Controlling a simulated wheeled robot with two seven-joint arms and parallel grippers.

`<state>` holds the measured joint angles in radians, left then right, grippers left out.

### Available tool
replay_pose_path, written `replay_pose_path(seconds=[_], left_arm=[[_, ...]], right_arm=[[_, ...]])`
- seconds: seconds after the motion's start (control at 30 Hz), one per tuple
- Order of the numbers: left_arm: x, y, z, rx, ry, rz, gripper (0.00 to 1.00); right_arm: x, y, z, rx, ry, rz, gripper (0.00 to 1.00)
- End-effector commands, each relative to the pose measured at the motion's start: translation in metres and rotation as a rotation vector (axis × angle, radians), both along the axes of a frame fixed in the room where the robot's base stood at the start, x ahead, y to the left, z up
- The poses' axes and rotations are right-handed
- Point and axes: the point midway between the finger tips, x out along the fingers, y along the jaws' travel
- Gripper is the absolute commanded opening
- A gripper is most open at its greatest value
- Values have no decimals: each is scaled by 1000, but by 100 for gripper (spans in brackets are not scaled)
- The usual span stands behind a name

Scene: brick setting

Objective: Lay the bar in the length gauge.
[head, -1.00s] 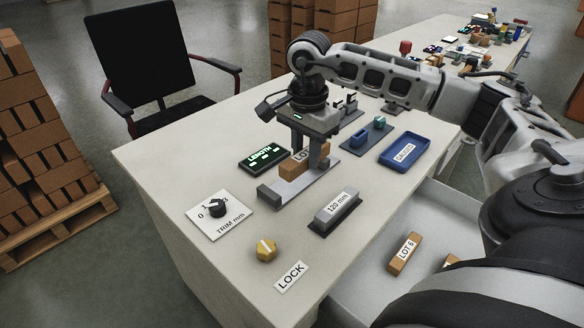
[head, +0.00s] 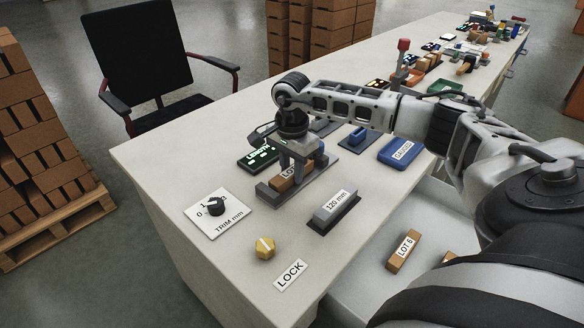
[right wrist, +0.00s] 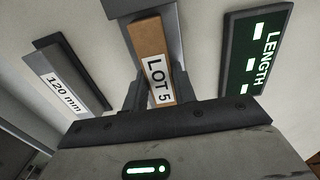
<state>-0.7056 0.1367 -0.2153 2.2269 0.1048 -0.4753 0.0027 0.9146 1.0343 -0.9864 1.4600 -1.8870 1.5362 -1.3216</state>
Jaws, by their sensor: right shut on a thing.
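The bar (head: 280,184), orange-brown with a white LOT 5 label, lies lengthwise along the grey length gauge (head: 267,195), behind its raised end block. It sits low over the gauge bed; I cannot tell whether it touches the bed. My right gripper (head: 298,172) is shut on the bar, a finger on each side. In the right wrist view the bar (right wrist: 149,45) stands between the fingers (right wrist: 157,92), its far end near the grey block. The dark LENGTH display (head: 258,157) beside the gauge shows green dashes. My left gripper is out of view.
A grey 120 mm block (head: 334,212) lies on a dark base in front of the gauge. A TRIM dial (head: 216,206), a yellow LOCK knob (head: 265,247) and a blue tray (head: 401,152) are near. A LOT 6 bar (head: 403,252) lies in the open drawer.

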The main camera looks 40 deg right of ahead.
Motion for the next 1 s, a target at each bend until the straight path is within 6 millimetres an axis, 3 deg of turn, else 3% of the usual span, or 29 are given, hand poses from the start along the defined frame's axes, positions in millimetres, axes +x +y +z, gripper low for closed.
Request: replay_pose_path(seconds=[0.1,0.13,0.2,0.6,1.0], left_arm=[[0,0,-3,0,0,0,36],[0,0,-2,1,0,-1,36],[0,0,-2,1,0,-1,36],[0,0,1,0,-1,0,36],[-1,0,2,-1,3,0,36]], right_arm=[[0,0,-4,0,0,-1,2],[0,0,-3,0,0,-1,32],[0,0,-3,0,0,-1,49],[0,0,7,0,-1,-1,49],[1,0,88,0,-4,0,49]])
